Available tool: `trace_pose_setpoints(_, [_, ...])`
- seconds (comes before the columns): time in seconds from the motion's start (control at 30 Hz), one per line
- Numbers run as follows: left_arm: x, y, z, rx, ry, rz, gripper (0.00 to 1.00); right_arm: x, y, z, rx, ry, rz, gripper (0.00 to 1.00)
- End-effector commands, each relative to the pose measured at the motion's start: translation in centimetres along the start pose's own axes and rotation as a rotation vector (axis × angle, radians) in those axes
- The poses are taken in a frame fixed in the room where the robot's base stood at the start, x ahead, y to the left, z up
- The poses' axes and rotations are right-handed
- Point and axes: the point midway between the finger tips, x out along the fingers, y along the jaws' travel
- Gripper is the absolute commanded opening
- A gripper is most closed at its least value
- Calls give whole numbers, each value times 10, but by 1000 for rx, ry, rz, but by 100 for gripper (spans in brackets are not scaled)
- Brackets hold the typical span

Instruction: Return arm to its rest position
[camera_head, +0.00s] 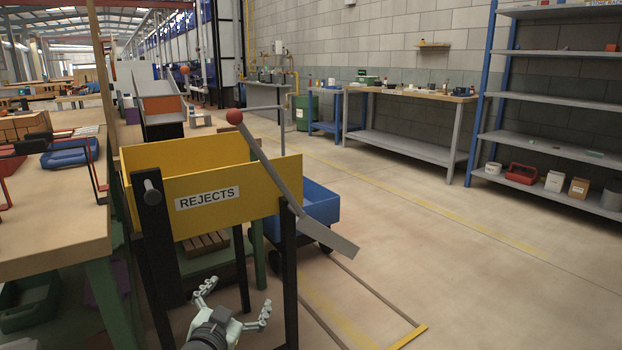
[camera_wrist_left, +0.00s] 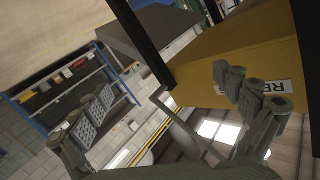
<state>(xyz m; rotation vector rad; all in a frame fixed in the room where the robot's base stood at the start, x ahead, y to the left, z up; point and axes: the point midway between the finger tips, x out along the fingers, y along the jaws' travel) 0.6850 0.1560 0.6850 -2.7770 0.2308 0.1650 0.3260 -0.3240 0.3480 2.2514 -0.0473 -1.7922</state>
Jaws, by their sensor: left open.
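My left gripper (camera_head: 236,297) is low in the head view, in front of and below the yellow REJECTS bin (camera_head: 250,192). Its fingers are spread wide and nothing is between them. In the left wrist view the two fingers of the gripper (camera_wrist_left: 166,86) stand apart, with the yellow bin (camera_wrist_left: 215,62) behind the right finger, which covers part of its label. My right gripper shows in neither view.
The bin stands on black legs, with a red-knobbed lever (camera_head: 268,160) on its front. A wooden workbench (camera_head: 60,235) is close on the left. A blue cart (camera_head: 318,203) stands behind the bin. Open floor (camera_head: 470,280) lies to the right, before a shelf rack (camera_head: 555,100).

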Motion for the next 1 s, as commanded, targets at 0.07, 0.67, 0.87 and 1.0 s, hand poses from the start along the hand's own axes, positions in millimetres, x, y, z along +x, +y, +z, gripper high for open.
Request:
trace_pose_setpoints(0.07, [-29, 5, 59, -38, -166, -1, 100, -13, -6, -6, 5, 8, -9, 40])
trace_pose_setpoints(0.67, [-313, 40, 296, -189, -1130, 61, 100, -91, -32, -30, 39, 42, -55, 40])
trace_pose_setpoints(0.87, [-332, 42, 302, -194, -1180, 67, 100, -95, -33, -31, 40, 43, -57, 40])
trace_pose_setpoints(1.0, [-331, 42, 302, -194, -1179, 67, 100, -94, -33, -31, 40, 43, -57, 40])
